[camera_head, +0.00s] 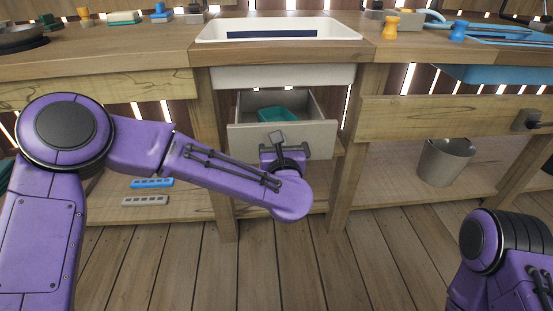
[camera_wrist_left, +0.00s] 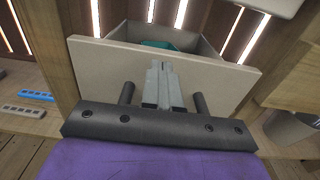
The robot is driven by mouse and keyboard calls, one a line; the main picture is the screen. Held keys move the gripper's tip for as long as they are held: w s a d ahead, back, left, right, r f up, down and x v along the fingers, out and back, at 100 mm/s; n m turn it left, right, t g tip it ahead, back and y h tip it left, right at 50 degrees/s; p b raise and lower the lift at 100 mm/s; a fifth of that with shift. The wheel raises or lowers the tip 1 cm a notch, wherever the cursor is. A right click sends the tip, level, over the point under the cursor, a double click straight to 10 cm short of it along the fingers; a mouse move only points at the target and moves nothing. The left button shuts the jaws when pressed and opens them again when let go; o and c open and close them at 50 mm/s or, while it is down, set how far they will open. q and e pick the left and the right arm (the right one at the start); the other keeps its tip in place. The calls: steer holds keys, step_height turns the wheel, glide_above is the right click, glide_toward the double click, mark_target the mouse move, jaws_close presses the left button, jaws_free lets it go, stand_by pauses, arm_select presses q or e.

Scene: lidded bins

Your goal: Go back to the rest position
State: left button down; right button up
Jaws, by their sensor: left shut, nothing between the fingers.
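My left arm comes in from the left, and my left gripper (camera_head: 277,139) is in front of the drawer (camera_head: 315,140) under the sink. In the left wrist view the gripper (camera_wrist_left: 165,75) is shut, with its two grey fingers together and nothing between them. The drawer front (camera_wrist_left: 95,65) is directly behind the fingers in that view; I cannot tell whether they touch it. The drawer stands open. A teal item (camera_head: 275,114) lies inside it, partly hidden by the front panel. Part of my right arm shows at the bottom right; its gripper is out of view.
A white sink (camera_head: 212,34) is set in the wooden counter (camera_head: 120,62) above. A grey bucket (camera_head: 443,162) stands on the lower shelf at right. Blue (camera_head: 152,183) and grey (camera_head: 145,200) blocks lie on the left lower shelf. The floor in front is clear.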

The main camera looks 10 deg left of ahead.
arm_select(q)
steer(key=s+d+f+m+h+p, duration=0.25)
steer(key=s+d+m, duration=0.25)
steer(key=s+m, duration=0.4)
steer(key=s+a+f+m+g+h, duration=0.1)
steer(key=s+a+f+m+g, duration=0.2)
steer(key=f+m, duration=0.55)
steer(key=s+a+f+m+g+h, duration=0.2)
steer(key=s+a+f+m, duration=0.1)
steer(key=f+m, duration=0.6)
steer(key=s+a+f+m+g+y, duration=0.2)
steer(key=s+a+f+m+g, duration=0.15)
steer(key=s+a+f, duration=0.65)
steer(key=s+a+f+m+g+y, duration=0.25)
steer(key=s+a+f+g, duration=0.35)
steer(key=s, duration=0.7)
step_height(320, 180, up, 33)
steer(key=s+a+p, duration=0.1)
steer(key=a+p, duration=0.1)
steer(key=p, duration=3.2)
steer(key=shift+h+p, duration=0.4)
